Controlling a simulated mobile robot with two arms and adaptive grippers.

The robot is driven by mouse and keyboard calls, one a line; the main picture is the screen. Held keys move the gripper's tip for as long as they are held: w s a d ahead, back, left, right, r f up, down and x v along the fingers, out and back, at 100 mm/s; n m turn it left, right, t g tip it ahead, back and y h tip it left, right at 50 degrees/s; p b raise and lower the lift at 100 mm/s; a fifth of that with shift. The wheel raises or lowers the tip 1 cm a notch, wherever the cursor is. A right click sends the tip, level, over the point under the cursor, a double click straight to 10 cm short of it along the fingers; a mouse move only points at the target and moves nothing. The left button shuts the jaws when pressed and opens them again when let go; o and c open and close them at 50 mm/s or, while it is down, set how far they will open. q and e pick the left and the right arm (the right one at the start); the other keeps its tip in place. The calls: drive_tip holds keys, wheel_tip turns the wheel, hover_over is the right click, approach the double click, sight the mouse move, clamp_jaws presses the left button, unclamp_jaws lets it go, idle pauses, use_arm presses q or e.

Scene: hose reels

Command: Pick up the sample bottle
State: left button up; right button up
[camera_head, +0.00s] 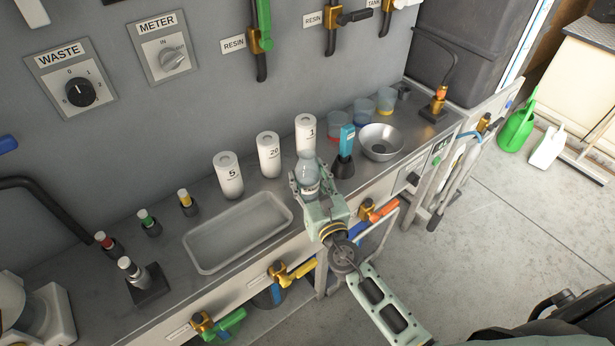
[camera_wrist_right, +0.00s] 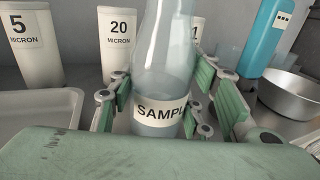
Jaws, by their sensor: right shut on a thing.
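The sample bottle (camera_head: 308,172) is clear, with a white label, and stands upright over the counter in front of the cartridge marked 1. In the right wrist view the bottle (camera_wrist_right: 163,75) shows its SAMPLE label between the green finger pads. My right gripper (camera_head: 307,185) is shut on the bottle around its body; it also shows in the right wrist view (camera_wrist_right: 165,110). The bottle's base is hidden behind the gripper, so I cannot tell if it touches the counter. My left gripper is not in view.
White cartridges marked 5 (camera_head: 229,178), 20 (camera_head: 268,157) and 1 (camera_head: 305,130) stand behind. A blue meter (camera_head: 346,141) in a black stand and a metal bowl (camera_head: 381,142) are to the right. An empty tray (camera_head: 238,234) is to the left. Valve handles line the counter's front.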

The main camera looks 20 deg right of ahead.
sight(312, 171)
drive_tip(key=shift+r, duration=0.25)
drive_tip(key=shift+r+p, duration=0.75)
wheel_tip(312, 171, up, 3)
drive_tip(key=shift+d+f+p, duration=0.15)
drive_tip(key=shift+p, duration=0.9)
drive_tip(key=s+d+r+p, duration=0.3)
drive_tip(key=d+r, duration=0.3)
drive_tip(key=d, duration=0.4)
drive_tip(key=shift+d+r+p, duration=0.15)
drive_tip(key=shift+d+p, duration=0.25)
drive_tip(key=shift+p, duration=0.15)
drive_tip(key=shift+s, duration=0.1)
